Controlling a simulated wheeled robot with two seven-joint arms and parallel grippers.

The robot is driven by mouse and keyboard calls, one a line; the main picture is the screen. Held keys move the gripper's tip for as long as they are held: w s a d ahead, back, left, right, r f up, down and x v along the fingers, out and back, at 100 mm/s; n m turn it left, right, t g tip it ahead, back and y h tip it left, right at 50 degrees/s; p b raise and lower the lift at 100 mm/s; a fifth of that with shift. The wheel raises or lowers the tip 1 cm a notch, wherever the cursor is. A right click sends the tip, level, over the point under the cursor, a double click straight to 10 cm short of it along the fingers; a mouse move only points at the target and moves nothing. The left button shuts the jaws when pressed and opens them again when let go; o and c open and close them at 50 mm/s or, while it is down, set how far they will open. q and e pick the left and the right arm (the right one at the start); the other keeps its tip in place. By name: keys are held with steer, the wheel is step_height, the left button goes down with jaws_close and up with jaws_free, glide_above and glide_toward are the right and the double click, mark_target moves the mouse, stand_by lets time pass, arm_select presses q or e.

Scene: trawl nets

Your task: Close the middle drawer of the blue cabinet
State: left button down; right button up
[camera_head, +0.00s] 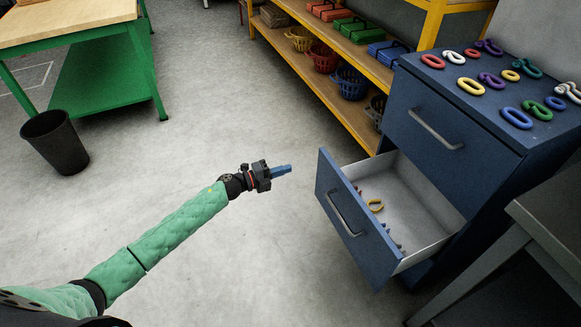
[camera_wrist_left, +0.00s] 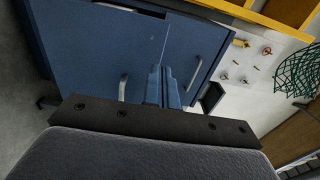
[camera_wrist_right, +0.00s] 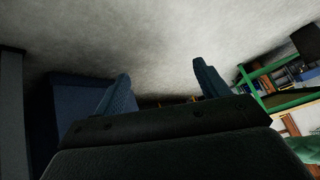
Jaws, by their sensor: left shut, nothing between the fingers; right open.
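The blue cabinet (camera_head: 455,135) stands at the right in the head view. In the left wrist view the shut blue fingers (camera_wrist_left: 162,86) point toward blue drawer fronts with handles. My right gripper (camera_wrist_right: 163,92) is open and empty in the right wrist view; the head view does not show it.
Colored rings and shackles (camera_head: 490,79) lie on the cabinet top. A yellow-framed shelf (camera_head: 335,100) with baskets and colored boxes stands behind it. A grey table (camera_head: 545,225) is close at the right. A green workbench (camera_head: 90,75) and black bin (camera_head: 55,143) stand left. The middle floor is clear.

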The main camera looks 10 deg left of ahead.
mark_target(324, 157)
arm_select(q)
steer(key=p+x, duration=0.1)
steer(key=x, duration=1)
steer(key=shift+w+d, duration=0.15)
steer(key=shift+d, duration=0.1)
steer(key=shift+w+d, duration=0.15)
steer(key=shift+d, duration=0.1)
arm_select(e)
steer(key=shift+g, duration=0.3)
steer(key=r, duration=0.4)
steer(key=shift+w+a+r, duration=0.1)
steer(key=shift+w+a, duration=0.05)
steer(key=shift+w, duration=0.15)
arm_select(q)
steer(key=shift+w+d, duration=0.1)
steer(key=shift+w+d, duration=0.15)
steer(key=shift+d, duration=0.05)
steer(key=x, duration=0.4)
steer(key=shift+b, duration=0.3)
steer(key=b+x, duration=0.6)
steer(key=x, duration=1.6)
steer(key=shift+r, duration=0.3)
arm_select(e)
step_height(324, 157, down, 10)
steer(key=s, duration=0.1)
steer(key=shift+f, duration=0.2)
